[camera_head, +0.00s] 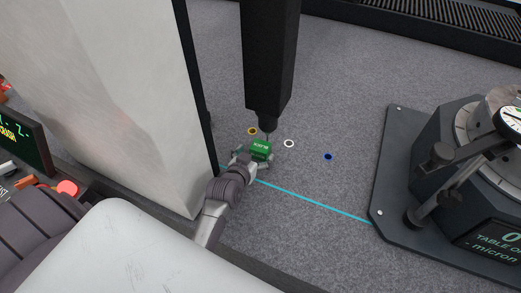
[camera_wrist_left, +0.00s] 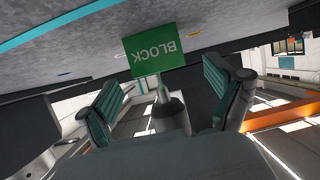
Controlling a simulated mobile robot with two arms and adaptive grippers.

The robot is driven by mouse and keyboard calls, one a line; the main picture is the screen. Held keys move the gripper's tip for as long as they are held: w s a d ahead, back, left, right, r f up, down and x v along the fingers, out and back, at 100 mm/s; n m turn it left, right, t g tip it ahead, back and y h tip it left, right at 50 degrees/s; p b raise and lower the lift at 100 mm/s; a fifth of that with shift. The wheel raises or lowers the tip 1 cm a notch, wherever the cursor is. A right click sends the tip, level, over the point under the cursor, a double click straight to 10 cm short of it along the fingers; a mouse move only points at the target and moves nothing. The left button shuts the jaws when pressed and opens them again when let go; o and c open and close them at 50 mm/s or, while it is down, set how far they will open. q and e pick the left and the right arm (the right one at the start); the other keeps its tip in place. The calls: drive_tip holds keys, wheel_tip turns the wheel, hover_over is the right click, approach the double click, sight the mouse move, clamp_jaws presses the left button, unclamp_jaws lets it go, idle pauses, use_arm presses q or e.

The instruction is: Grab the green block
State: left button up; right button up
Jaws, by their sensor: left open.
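The green block (camera_head: 260,149), marked "BLOCK", is below the tip of a dark column, between the fingers of my left gripper (camera_head: 254,157). In the left wrist view the block (camera_wrist_left: 157,50) shows its lettered face upside down, centred ahead of my left gripper (camera_wrist_left: 163,78). The two fingers are spread wide, one on each side, with gaps between them and the block. I cannot tell how deep the block is between them. My right gripper is not in view.
Yellow (camera_head: 252,131), white (camera_head: 289,143) and blue (camera_head: 328,156) rings lie on the grey surface. A dark rotary table (camera_head: 400,175) stands at right, a pale stone pillar (camera_head: 110,90) at left.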

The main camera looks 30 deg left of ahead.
sight(258, 152)
use_arm(q)
drive_tip(key=shift+x, duration=1.5)
drive_tip(key=shift+s+f, duration=0.1)
drive_tip(key=c, duration=1.4)
drive_tip(key=shift+c, duration=0.8)
